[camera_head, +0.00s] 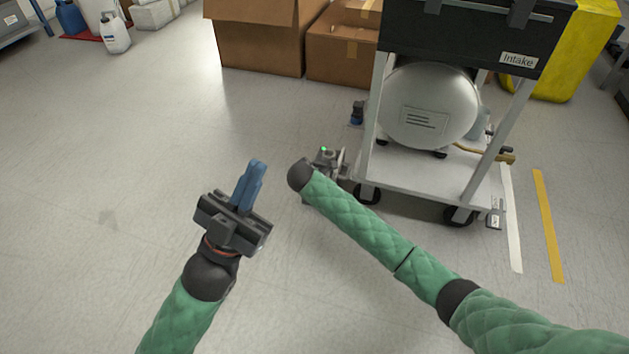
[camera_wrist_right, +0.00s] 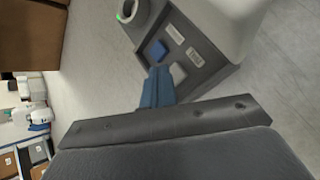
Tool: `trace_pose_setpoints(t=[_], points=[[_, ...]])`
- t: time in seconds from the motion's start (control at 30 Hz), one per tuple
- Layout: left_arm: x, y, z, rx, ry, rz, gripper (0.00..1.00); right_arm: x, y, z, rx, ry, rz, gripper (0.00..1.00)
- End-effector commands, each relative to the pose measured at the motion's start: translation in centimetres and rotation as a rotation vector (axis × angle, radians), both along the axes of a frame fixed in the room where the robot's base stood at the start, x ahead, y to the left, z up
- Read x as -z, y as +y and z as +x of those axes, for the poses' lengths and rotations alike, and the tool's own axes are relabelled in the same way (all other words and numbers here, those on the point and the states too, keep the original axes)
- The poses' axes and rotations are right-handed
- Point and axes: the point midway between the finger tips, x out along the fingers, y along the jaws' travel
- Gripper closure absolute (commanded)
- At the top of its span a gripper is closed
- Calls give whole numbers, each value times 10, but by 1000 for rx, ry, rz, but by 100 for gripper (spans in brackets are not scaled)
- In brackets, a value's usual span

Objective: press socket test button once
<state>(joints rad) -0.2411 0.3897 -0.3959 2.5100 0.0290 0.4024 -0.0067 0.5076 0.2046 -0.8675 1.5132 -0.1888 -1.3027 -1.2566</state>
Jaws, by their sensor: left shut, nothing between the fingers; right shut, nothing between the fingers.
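In the right wrist view, a grey unit with a dark panel carries a blue square button (camera_wrist_right: 155,51), a pale grey square button (camera_wrist_right: 178,72) and two printed labels. A round dark socket (camera_wrist_right: 136,12) with a green light is at its top. My right gripper (camera_wrist_right: 158,72) is shut and empty, its blue fingertips just below the two buttons; I cannot tell whether they touch. In the head view the unit (camera_head: 326,157) is mostly hidden behind my right wrist. My left gripper (camera_head: 256,168) is shut and empty above the floor, left of the unit.
A wheeled cart (camera_head: 425,180) with a silver tank (camera_head: 430,107) and a black box labelled "intake" (camera_head: 475,32) stands right of the unit. Cardboard boxes (camera_head: 262,42) and a yellow container (camera_head: 570,50) are behind.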

Motion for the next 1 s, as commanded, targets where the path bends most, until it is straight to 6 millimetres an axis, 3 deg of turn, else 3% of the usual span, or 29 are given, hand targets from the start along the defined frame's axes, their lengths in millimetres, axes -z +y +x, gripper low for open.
trace_pose_setpoints(t=[0.53,1.0], points=[[-15,0,0,0,1,0,100,6,0,0,-1,2,0,100],[-15,0,0,0,0,0,100,8,0,0,0,0,0,100]])
